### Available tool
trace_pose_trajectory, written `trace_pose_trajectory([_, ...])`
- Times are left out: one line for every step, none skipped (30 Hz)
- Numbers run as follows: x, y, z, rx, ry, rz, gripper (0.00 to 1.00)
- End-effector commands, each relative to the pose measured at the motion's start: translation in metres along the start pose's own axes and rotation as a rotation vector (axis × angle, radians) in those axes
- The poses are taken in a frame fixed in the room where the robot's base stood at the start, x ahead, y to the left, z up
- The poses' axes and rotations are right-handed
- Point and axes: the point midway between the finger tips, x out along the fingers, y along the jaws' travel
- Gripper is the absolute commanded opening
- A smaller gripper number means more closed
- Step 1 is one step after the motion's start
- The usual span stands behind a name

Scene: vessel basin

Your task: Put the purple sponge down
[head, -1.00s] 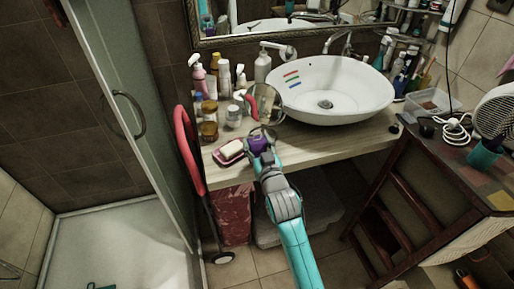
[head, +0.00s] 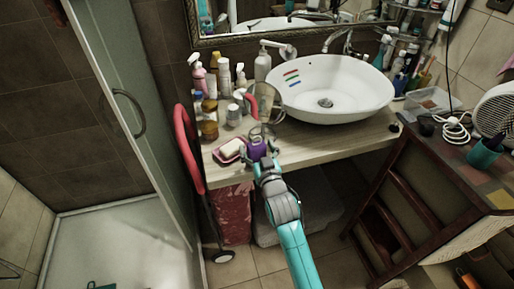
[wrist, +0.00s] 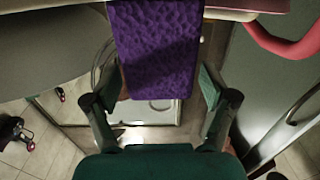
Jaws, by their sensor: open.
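The purple sponge (head: 256,150) lies at the front edge of the wooden counter (head: 318,150), just right of a pink soap dish (head: 229,151) with a pale bar of soap. In the wrist view the purple sponge (wrist: 155,45) fills the upper middle, its textured face towards the camera. My gripper (head: 262,156) is at the counter's front edge, reaching in from below. In the wrist view my gripper (wrist: 158,92) is open, with one finger on each side of the sponge's near end and gaps beside it. The sponge's underside is hidden.
A round mirror (head: 266,103) stands behind the sponge, with bottles and jars (head: 209,130) to the left. The white basin (head: 331,90) is to the right. A red-handled cart (head: 187,150) stands left of the counter. Bare counter lies right of the sponge.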

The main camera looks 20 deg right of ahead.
Motion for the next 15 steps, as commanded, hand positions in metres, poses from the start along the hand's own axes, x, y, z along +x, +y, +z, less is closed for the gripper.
trace_pose_trajectory([0.000, 0.000, -0.003, 0.000, 0.001, 0.000, 0.84])
trace_pose_trajectory([-0.002, 0.000, -0.002, 0.000, 0.000, 0.000, 0.84])
trace_pose_trajectory([-0.005, 0.000, -0.002, 0.000, 0.000, 0.000, 0.84])
trace_pose_trajectory([-0.008, 0.000, -0.002, 0.000, -0.001, 0.000, 0.84])
trace_pose_trajectory([-0.012, 0.000, -0.001, 0.000, -0.001, 0.000, 0.84])
trace_pose_trajectory([-0.017, 0.000, -0.001, 0.000, -0.001, 0.000, 0.84])
trace_pose_trajectory([-0.022, 0.000, -0.001, 0.000, -0.001, 0.000, 0.84])
trace_pose_trajectory([-0.028, 0.000, -0.001, -0.001, -0.001, 0.000, 0.84])
trace_pose_trajectory([-0.035, 0.000, -0.001, -0.001, -0.001, 0.000, 0.84])
trace_pose_trajectory([-0.041, 0.000, -0.001, -0.001, -0.001, 0.000, 0.84])
trace_pose_trajectory([-0.046, 0.000, -0.001, -0.001, -0.001, 0.000, 0.84])
trace_pose_trajectory([-0.054, 0.000, -0.001, -0.001, -0.001, 0.000, 0.84])
trace_pose_trajectory([-0.059, 0.000, -0.001, -0.001, -0.001, 0.000, 0.84])
trace_pose_trajectory([-0.065, 0.000, -0.001, -0.001, -0.001, 0.000, 0.84])
trace_pose_trajectory([-0.072, 0.000, -0.001, -0.001, -0.001, 0.000, 0.84])
